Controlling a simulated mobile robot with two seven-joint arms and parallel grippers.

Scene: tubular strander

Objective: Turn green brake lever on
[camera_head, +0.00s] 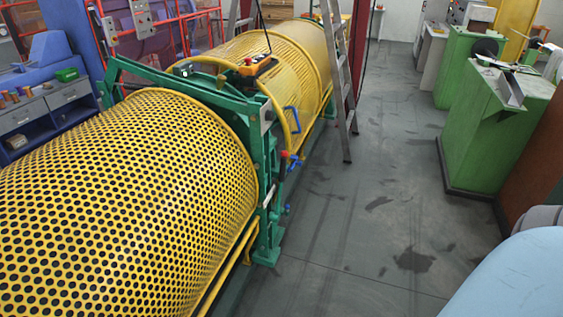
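A green frame (262,160) stands between two yellow perforated covers of the strander. On its right side, low down, is a small upright part with a red top (284,155), with blue fittings (297,161) beside it. A green bar (160,76) slopes along the top of the frame. I cannot tell which of these green parts is the brake lever, or its position. Neither of my grippers is in view.
The near yellow cover (120,200) fills the lower left. A ladder (338,75) stands on the machine's right. The grey floor (370,210) is clear up to the green cabinets (495,130).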

